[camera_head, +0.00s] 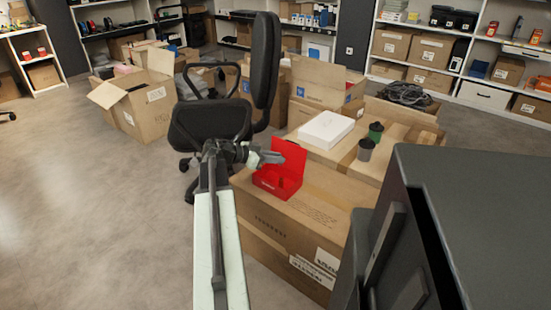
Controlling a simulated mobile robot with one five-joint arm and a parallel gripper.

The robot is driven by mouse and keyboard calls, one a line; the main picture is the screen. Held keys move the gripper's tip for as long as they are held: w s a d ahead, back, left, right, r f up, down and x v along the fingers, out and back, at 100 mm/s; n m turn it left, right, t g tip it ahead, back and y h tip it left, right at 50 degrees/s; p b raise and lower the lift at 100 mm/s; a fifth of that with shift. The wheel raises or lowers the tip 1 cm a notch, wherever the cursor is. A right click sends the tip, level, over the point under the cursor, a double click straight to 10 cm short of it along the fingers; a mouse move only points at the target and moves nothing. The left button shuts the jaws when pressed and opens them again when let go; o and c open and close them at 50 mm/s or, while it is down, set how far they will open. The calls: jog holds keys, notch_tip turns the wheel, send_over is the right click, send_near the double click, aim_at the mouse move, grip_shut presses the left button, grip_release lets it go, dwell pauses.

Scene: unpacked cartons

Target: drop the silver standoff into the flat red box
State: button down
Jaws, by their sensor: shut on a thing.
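The flat red box (268,186) stands on a large closed carton (290,228), with its red lid (290,156) raised at the back. My gripper (270,157) is at the end of my pale arm, above the left part of the red box and in front of the left edge of its lid in this view. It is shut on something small. The silver standoff is too small to make out apart from the grey fingers; the held thing appears to be it. The inside of the box shows only in part.
A black office chair (211,120) stands just behind my arm. A white box (326,129), a green-lidded cup (375,131) and a dark cup (365,149) stand on cartons behind the red box. A big dark cabinet (470,190) fills the right. The floor (90,210) at left is clear.

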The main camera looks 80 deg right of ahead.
jog(key=b, duration=0.3)
send_over(276, 183)
notch_tip(276, 183, down, 4)
jog(key=shift+d+f, duration=0.15)
jog(key=shift+f, duration=0.05)
jog(key=shift+r, duration=0.1)
jog(key=c, duration=1.3)
grip_release()
jog(key=p+v, duration=0.2)
jog(key=v, duration=0.6)
jog(key=shift+p, duration=0.4)
jog(key=shift+d, duration=0.1)
